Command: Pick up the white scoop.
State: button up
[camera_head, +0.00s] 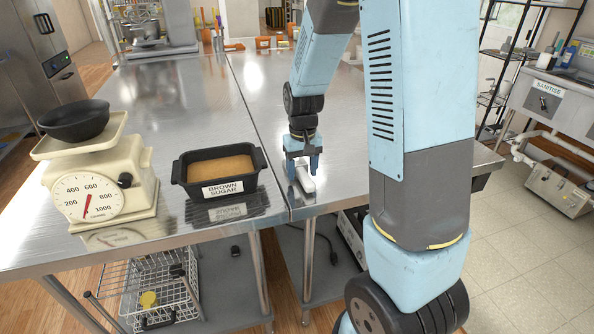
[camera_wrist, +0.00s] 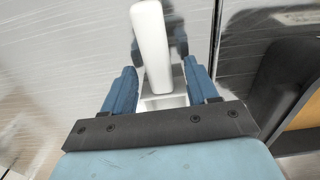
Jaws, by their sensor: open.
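The white scoop (camera_head: 306,183) lies on the steel table close to its front edge, just right of the seam between two table tops. My gripper (camera_head: 303,172) points down over it, and its fingers hide part of the scoop in the head view. In the wrist view the scoop's long white handle (camera_wrist: 151,50) runs up the picture between the two blue fingers of my gripper (camera_wrist: 160,90). The fingers are open, with a gap on each side of the scoop. The lower end of the scoop is partly hidden by the gripper's dark bar.
A black tub labelled brown sugar (camera_head: 215,189) stands left of the gripper. A cream scale (camera_head: 95,190) with a black bowl (camera_head: 75,121) stands further left. The steel table (camera_head: 180,95) is clear behind them. A wire basket (camera_head: 150,290) sits on the shelf below.

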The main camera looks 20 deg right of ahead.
aim_at(302, 171)
jog(key=shift+c, duration=0.2)
grip_shut()
jog(key=shift+r, duration=0.15)
jog(key=shift+w+r, duration=0.1)
jog(key=shift+r, duration=0.15)
notch_tip(302, 171, up, 2)
jog(key=shift+r, duration=0.25)
jog(key=s+r, duration=0.9)
jog(key=s, duration=0.5)
jog(key=shift+d+r, duration=0.15)
jog(key=shift+r, duration=0.25)
